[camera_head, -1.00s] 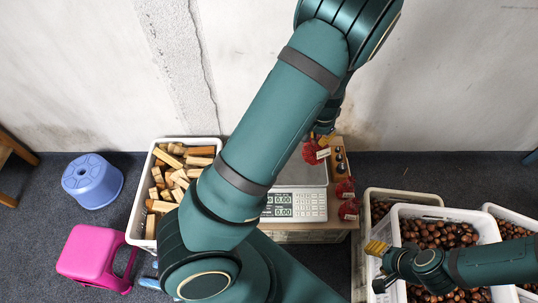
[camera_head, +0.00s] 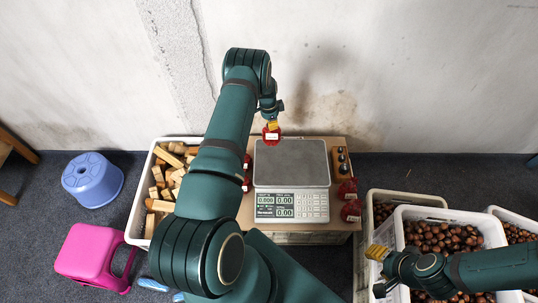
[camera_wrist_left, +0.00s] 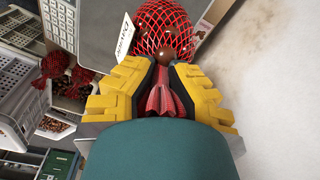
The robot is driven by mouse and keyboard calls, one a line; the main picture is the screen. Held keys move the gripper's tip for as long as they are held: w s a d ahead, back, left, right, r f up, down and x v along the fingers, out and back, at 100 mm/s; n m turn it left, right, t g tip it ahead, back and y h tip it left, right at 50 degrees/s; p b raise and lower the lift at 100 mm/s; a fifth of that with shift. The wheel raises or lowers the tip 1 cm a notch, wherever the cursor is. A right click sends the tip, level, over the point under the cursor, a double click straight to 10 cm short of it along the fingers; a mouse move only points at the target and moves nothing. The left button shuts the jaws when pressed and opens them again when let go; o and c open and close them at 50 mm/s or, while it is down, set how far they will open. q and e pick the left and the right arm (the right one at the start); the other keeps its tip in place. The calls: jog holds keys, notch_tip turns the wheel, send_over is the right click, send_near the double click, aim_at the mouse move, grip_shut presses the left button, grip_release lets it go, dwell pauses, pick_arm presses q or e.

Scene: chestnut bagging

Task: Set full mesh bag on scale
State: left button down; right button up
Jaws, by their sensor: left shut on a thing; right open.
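My left gripper (camera_head: 272,125) is shut on the gathered neck of a red mesh bag (camera_head: 271,137) filled with brown chestnuts. The bag hangs at the back left edge of the scale's plate (camera_head: 300,163). I cannot tell whether it touches the plate. In the left wrist view the yellow fingers (camera_wrist_left: 158,95) pinch the bag's neck, and the full bag (camera_wrist_left: 165,32) with a white tag shows beyond them. The scale display (camera_head: 275,205) reads zeros. My right gripper (camera_head: 376,270) is open and empty beside the chestnut crate at the right.
Other red mesh bags (camera_head: 350,210) stand on the wooden table (camera_head: 343,222) right of the scale, and more stand left of it. A crate of wood blocks (camera_head: 137,215) is at the left. Crates of chestnuts (camera_head: 399,222) are at the right. The scale's plate is bare.

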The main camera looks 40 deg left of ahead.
aim_at(269, 131)
pick_arm(q)
jog(key=f, duration=0.4)
jog(key=a+f+b, duration=0.1)
jog(key=f, duration=0.1)
jog(key=shift+s, duration=0.15)
jog(key=shift+f+b, duration=0.7)
jog(key=shift+f, duration=1.65)
jog(key=shift+r, duration=0.1)
jog(key=c, duration=1.5)
grip_release()
jog(key=shift+f, duration=0.25)
jog(key=o, duration=0.4)
jog(key=shift+c, duration=0.2)
jog(key=shift+r, duration=0.1)
